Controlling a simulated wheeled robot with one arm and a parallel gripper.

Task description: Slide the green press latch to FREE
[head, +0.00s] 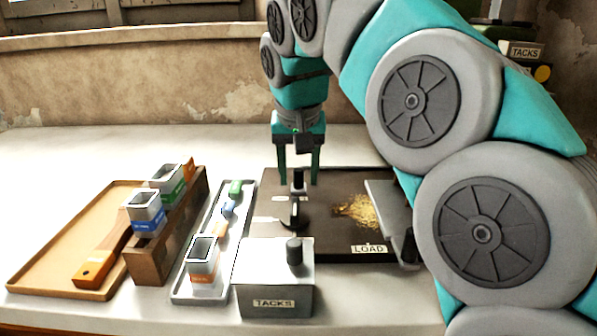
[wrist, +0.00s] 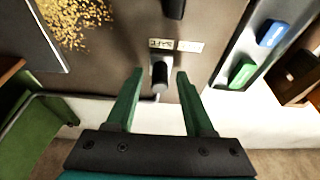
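An upright black knob (head: 298,181) stands near the back of a dark board (head: 335,185). In the wrist view the knob (wrist: 160,74) has a pale grey lower part and stands beside two small white labels (wrist: 176,45), too small to read surely. No green shows on it, so I cannot tell surely that it is the latch. My gripper (head: 298,178) points down over the board's back edge. In the wrist view my gripper (wrist: 155,73) is open, its green fingers on either side of the knob, with gaps showing on both sides.
A black handle (head: 293,214) stands nearer on the board, left of a gold pile (head: 358,210) and the LOAD label (head: 369,249). A grey TACKS box (head: 273,280) stands in front. A narrow tray (head: 184,294) lies left. A green frame (wrist: 38,128) shows in the wrist view.

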